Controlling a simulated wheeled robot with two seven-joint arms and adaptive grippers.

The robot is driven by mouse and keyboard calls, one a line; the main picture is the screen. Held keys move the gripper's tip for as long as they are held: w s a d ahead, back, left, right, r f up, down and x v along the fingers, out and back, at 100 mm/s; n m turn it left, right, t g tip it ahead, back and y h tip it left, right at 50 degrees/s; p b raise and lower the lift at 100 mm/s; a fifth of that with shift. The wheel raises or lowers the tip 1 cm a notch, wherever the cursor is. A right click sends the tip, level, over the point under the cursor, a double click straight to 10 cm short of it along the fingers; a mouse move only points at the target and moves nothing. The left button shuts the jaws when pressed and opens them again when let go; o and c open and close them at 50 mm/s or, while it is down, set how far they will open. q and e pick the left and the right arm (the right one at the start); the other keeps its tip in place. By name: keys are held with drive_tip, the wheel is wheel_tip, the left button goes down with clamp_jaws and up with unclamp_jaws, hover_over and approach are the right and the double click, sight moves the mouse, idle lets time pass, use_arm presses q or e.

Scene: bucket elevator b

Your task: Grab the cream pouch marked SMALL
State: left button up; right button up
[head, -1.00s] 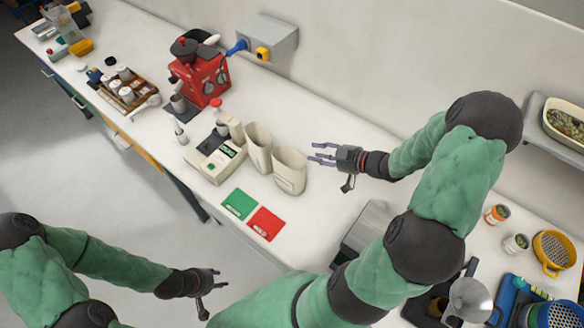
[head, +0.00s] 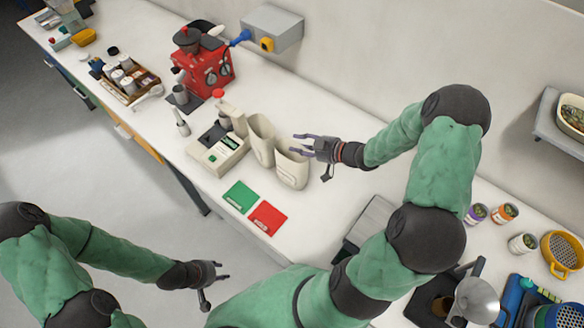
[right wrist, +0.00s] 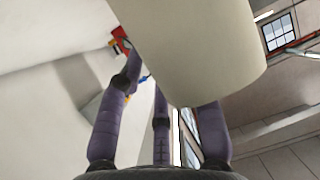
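Two cream pouches stand upright and open-topped on the white counter, a left one (head: 262,140) and a right one (head: 291,171). Their printing is too small to read, so I cannot tell which is marked SMALL. My right gripper (head: 303,146) is open at the upper right side of the right pouch. In the right wrist view, a pale pouch (right wrist: 195,50) fills the upper middle and hides some fingertips of the open right gripper (right wrist: 165,90); contact is unclear. My left gripper (head: 219,284) is open and empty, low in front of the counter.
A cream scale-like device (head: 217,150) stands close left of the pouches. A green card (head: 240,196) and a red card (head: 267,218) lie in front. A red grinder (head: 203,65) stands behind left. Several jars (head: 505,212) and a yellow strainer (head: 562,252) are at right.

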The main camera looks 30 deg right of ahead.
drive_tip(key=shift+w+a+f, duration=0.25)
drive_tip(key=shift+w+a, duration=0.05)
drive_tip(key=shift+w, duration=0.3)
clamp_jaws()
drive_tip(key=shift+r, duration=0.15)
